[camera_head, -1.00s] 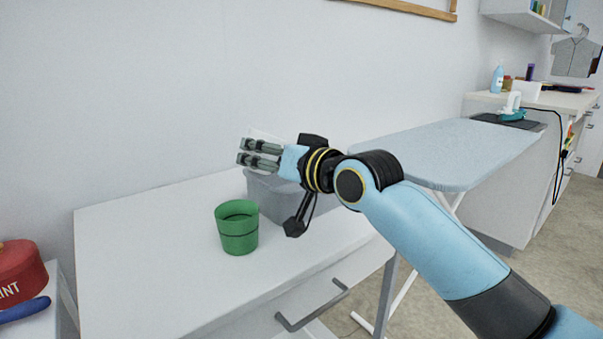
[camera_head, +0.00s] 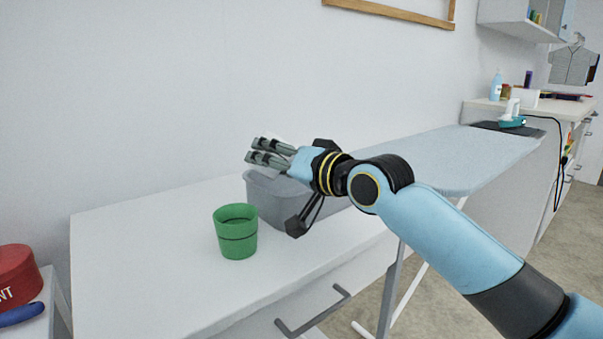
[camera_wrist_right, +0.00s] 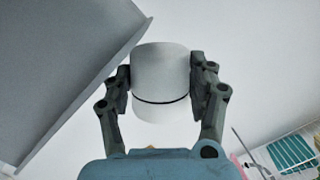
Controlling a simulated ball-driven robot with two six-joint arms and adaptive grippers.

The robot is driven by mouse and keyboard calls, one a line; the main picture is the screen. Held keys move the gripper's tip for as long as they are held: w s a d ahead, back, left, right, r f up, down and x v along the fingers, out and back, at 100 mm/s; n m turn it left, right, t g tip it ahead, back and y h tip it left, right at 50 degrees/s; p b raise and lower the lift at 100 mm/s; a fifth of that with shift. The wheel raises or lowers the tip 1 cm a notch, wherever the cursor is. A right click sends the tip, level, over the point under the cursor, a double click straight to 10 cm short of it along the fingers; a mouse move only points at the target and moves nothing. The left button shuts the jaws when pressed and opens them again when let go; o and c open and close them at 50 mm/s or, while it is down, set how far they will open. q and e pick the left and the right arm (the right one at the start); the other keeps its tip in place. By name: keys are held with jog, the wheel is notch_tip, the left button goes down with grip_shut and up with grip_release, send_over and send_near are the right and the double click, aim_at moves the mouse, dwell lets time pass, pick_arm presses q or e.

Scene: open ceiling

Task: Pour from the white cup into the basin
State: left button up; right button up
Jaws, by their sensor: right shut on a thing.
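My right gripper (camera_head: 268,152) is shut on the white cup (camera_wrist_right: 160,75), which has a thin dark band. The right wrist view shows the cup between the two fingers (camera_wrist_right: 160,90). In the head view the fingers almost fully hide the cup, so its tilt and contents cannot be told. The grey basin (camera_head: 268,197) stands on the white cabinet top, below and behind my right gripper, which partly covers it. In the right wrist view the basin (camera_wrist_right: 55,70) fills the upper left, beside the cup. My left gripper is not in view.
A green cup (camera_head: 236,238) stands on the cabinet top (camera_head: 140,245) in front of the basin. A pale blue ironing board (camera_head: 440,160) is to the right. A red tin (camera_head: 15,275) is at the lower left. The cabinet top's left part is clear.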

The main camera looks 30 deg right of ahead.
jog(key=shift+d+r+m+y, duration=0.15)
jog(key=shift+r+m, duration=0.2)
jog(key=shift+m, duration=0.25)
jog(key=shift+r+m+y, duration=0.15)
jog(key=shift+r+m, duration=0.15)
jog(key=shift+m, duration=0.3)
dwell(0.6)
jog(key=shift+d+f+m+b, duration=0.1)
jog(key=shift+f+m+b, duration=0.35)
jog(key=shift+m+b, duration=0.35)
dwell(0.3)
jog(key=shift+d+r+m+t, duration=0.1)
jog(key=shift+r+m+t, duration=0.25)
jog(key=shift+m, duration=0.45)
dwell(0.5)
jog(key=shift+d+r+m, duration=0.35)
jog(key=shift+d+m, duration=0.4)
jog(key=shift+m, duration=0.05)
dwell(0.7)
jog(key=shift+w+d+f+m+t+p, duration=0.1)
jog(key=shift+d+f+m+t+p, duration=0.15)
jog(key=shift+f+m+p, duration=0.4)
dwell(0.6)
jog(key=shift+r+m, duration=0.25)
jog(key=shift+r, duration=0.05)
